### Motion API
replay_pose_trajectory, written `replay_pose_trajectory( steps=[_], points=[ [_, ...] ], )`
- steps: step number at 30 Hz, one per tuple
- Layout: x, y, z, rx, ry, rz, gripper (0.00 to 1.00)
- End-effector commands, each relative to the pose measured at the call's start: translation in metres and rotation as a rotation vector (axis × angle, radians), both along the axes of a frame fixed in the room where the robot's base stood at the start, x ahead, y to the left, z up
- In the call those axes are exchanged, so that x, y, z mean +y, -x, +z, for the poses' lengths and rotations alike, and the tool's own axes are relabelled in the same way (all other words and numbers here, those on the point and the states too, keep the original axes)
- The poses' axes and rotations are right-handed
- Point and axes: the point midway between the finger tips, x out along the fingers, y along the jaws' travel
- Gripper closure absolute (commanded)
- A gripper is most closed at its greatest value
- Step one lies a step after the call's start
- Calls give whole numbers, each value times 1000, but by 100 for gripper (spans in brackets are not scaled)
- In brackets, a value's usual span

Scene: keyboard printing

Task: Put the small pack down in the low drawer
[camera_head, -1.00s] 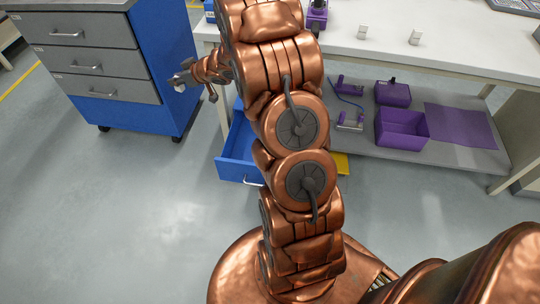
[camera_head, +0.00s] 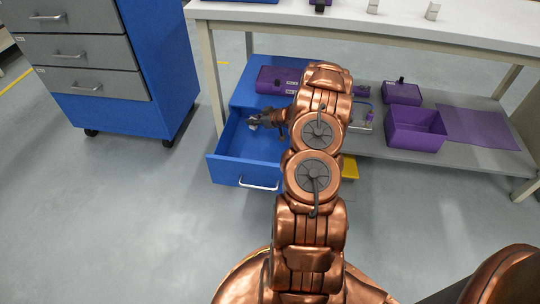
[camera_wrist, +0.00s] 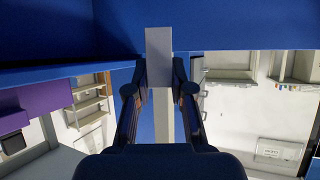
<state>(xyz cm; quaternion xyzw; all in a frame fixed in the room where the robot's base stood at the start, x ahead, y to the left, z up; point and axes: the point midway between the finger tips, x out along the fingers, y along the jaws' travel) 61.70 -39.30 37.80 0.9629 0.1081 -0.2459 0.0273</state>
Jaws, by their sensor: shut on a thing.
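The low blue drawer (camera_head: 220,168) is pulled out from the blue cabinet under the white table in the head view. My gripper (camera_head: 258,121) is over the open drawer, near its inner left part. It is shut on the small pack (camera_head: 252,125), a pale grey-white block. In the wrist view the pack (camera_wrist: 159,45) stands out between the two dark fingers of my gripper (camera_wrist: 160,88). Blue surfaces lie behind and around the pack there. I cannot tell whether the pack touches the drawer floor. My arm hides the drawer's right part.
A purple case (camera_head: 275,80) lies on top of the blue cabinet (camera_head: 243,93). The table's left leg (camera_head: 211,80) stands close by. A purple bin (camera_head: 415,128) is on the grey lower shelf (camera_head: 470,160). A grey and blue drawer cabinet (camera_head: 165,75) stands at left.

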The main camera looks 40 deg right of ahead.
Motion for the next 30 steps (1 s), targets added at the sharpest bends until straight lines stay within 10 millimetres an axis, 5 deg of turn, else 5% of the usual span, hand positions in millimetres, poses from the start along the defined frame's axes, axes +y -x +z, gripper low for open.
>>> replay_pose_trajectory(
  steps=[15, 30],
  points=[
    [-7, 6, -69, -1, 0, -3, 100],
    [-7, 6, -113, -1, 0, -3, 100]
  ],
)
